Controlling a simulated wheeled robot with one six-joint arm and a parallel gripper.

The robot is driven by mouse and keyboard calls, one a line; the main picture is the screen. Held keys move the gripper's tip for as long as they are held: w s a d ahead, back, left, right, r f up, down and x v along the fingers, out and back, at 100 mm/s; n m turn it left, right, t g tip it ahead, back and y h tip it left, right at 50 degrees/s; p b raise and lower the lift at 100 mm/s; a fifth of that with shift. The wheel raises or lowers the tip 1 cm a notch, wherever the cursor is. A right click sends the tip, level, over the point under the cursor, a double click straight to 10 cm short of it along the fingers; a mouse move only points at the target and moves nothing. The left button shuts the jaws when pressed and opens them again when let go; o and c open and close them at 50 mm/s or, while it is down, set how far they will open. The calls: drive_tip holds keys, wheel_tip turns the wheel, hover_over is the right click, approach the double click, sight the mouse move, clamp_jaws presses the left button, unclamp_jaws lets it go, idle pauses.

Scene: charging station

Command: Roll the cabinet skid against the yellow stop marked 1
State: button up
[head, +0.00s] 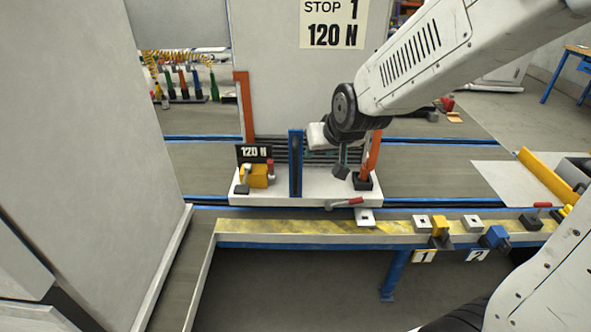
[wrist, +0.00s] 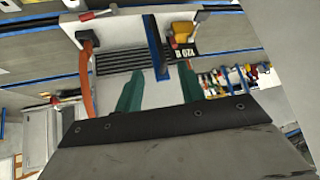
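The cabinet skid has a white base (head: 320,188) carrying a tall grey cabinet (head: 275,95) with a sign reading STOP 1, 120 N. A blue upright post (head: 296,163) stands at its front; the post also shows in the wrist view (wrist: 153,42). The yellow stop marked 1 (head: 440,227) sits on the front rail, right of and apart from the skid. My gripper (wrist: 161,68) is open, its two teal fingers spread, with the post seen between and beyond them. In the head view my wrist is right of the post; contact cannot be told.
A blue stop marked 2 (head: 495,236) sits farther right on the yellow-striped rail (head: 310,229). A red-handled clamp (head: 346,203) is at the skid's front edge. A large grey panel (head: 90,130) stands at left. Blue-edged floor tracks (head: 430,157) run left to right.

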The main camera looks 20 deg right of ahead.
drive_tip(key=w+f+t, duration=0.4)
drive_tip(key=w+f, duration=0.6)
drive_tip(key=w, duration=0.2)
drive_tip(key=m+t+h, duration=0.1)
drive_tip(key=t+h, duration=0.2)
drive_tip(key=t, duration=0.3)
approach(296, 171)
drive_tip(key=w, duration=0.5)
drive_tip(key=w+d, duration=0.1)
drive_tip(key=w, duration=0.5)
drive_tip(key=shift+d+f, duration=0.1)
drive_tip(key=shift+d, duration=0.1)
drive_tip(key=shift+s, duration=0.1)
clamp_jaws()
